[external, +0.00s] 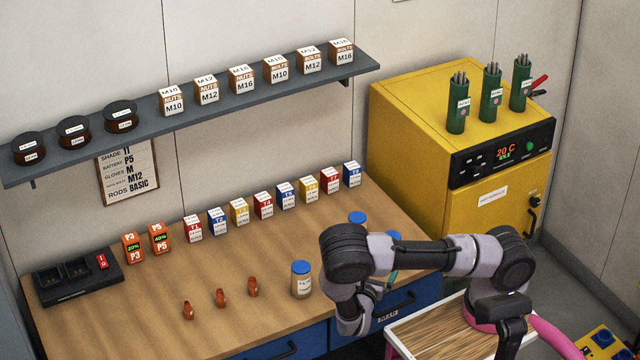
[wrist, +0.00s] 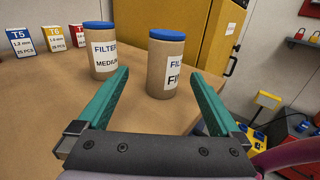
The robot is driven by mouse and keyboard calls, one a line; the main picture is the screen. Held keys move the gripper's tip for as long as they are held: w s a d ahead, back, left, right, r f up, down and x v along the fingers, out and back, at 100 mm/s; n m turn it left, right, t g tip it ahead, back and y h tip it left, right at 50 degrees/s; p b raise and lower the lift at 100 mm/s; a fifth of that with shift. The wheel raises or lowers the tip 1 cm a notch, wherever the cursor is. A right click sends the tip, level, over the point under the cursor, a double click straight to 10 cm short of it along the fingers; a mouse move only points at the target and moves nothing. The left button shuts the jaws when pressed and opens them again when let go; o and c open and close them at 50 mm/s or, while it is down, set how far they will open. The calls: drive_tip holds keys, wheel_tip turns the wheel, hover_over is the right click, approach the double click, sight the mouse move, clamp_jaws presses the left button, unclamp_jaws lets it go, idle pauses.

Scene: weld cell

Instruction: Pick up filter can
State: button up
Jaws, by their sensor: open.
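Three filter cans with blue lids and tan bodies stand on the wooden bench. One filter can (external: 301,281) is left of my arm. Two more, with lids (external: 357,217) and (external: 393,235), are partly hidden behind my arm. In the wrist view the FILTER MEDIUM can (wrist: 102,52) is at left. The can labelled "FI..." (wrist: 165,65) is right of it and closer, its label partly turned away. My gripper (wrist: 161,75) is open and empty, its teal fingers pointing toward the cans. The "FI..." can stands ahead between the finger lines, nearer the right finger.
A yellow oven (external: 430,110) stands behind the bench's right end. A wood-topped cart (external: 440,338) is beneath my arm. Much of the bench middle is clear.

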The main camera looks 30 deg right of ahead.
drive_tip(key=shift+w+d+f, duration=0.2)
drive_tip(key=shift+d+f, duration=0.05)
drive_tip(key=shift+d, duration=0.05)
drive_tip(key=x, duration=0.4)
drive_tip(key=shift+w+d, duration=0.2)
drive_tip(key=shift+s+x, duration=0.25)
drive_tip(key=shift+x, duration=2.45)
drive_tip(key=shift+d, duration=0.2)
drive_tip(key=shift+c, duration=0.3)
drive_tip(key=c, duration=1.4)
